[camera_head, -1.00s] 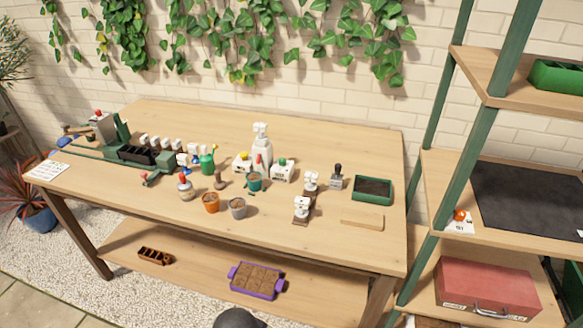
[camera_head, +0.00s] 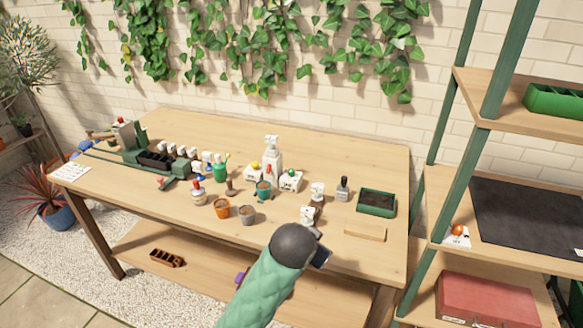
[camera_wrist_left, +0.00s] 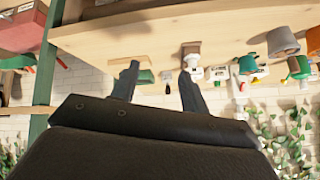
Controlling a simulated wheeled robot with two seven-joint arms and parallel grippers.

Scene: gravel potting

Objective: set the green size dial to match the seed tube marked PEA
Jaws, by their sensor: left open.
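A small white box with a green knob (camera_head: 291,180), which looks like the green size dial, stands mid-table in the head view. Its markings are too small to read. Several white-capped tubes (camera_head: 178,151) stand in a row at the left. I cannot read PEA on any of them. My left arm rises in front of the table, and its dark gripper end (camera_head: 320,258) is near the front edge, well short of the dial. In the left wrist view the two fingers of my left gripper (camera_wrist_left: 160,82) are apart with nothing between them. My right gripper is not in view.
A box with a yellow knob (camera_head: 253,172), a spray bottle (camera_head: 272,155), an orange pot (camera_head: 222,208) and a grey pot (camera_head: 247,214) crowd around the dial. White-topped stands (camera_head: 309,215), a wooden block (camera_head: 365,232) and a green tray (camera_head: 376,203) are at the right.

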